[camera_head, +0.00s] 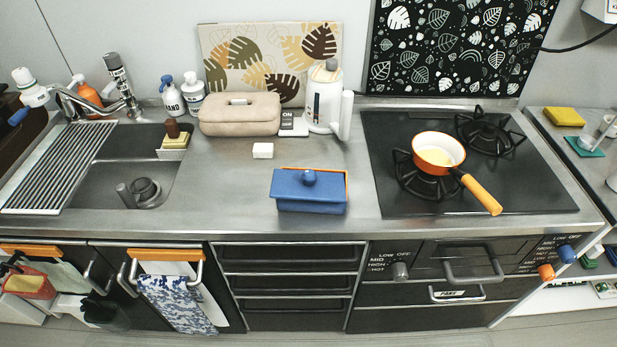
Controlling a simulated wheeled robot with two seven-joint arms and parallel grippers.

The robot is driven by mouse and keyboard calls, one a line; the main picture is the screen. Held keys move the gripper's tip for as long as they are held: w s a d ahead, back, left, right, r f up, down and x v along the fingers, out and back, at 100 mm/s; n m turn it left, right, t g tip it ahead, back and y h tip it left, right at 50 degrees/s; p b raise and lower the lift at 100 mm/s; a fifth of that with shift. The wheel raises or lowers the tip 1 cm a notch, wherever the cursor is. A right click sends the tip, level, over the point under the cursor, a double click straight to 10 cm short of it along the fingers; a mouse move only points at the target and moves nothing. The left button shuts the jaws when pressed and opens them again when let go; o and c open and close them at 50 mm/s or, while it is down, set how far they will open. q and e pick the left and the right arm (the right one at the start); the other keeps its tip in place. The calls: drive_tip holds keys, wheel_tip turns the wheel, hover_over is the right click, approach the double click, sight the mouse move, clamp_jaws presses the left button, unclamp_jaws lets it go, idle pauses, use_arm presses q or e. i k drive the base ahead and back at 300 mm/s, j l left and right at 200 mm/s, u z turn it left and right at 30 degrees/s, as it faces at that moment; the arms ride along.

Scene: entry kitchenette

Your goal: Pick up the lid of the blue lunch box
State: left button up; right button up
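The blue lunch box (311,206) stands on the steel counter near its front edge, between the sink and the stove. Neither of my grippers shows in the head view.
A small white block (263,150) lies behind the box. Behind it stand a beige case (240,116) and a white kettle (323,100). An orange pan (437,152) sits on the stove at right, its handle pointing forward. The counter (225,190) left of the box is clear.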

sight(310, 184)
drive_tip(key=z, duration=0.45)
drive_tip(key=k+j+z, duration=0.1)
drive_tip(key=j+z, duration=0.15)
drive_tip(key=k+j+z, duration=0.1)
drive_tip(key=j+z, duration=0.15)
drive_tip(key=k+j+z, duration=0.35)
drive_tip(key=k+j, duration=0.2)
drive_tip(key=j, duration=0.2)
drive_tip(key=k+j, duration=0.3)
drive_tip(key=j, duration=0.15)
drive_tip(key=k+j+z, duration=0.15)
drive_tip(key=j, duration=0.35)
drive_tip(key=k+j, duration=0.45)
drive_tip(key=z, duration=0.05)
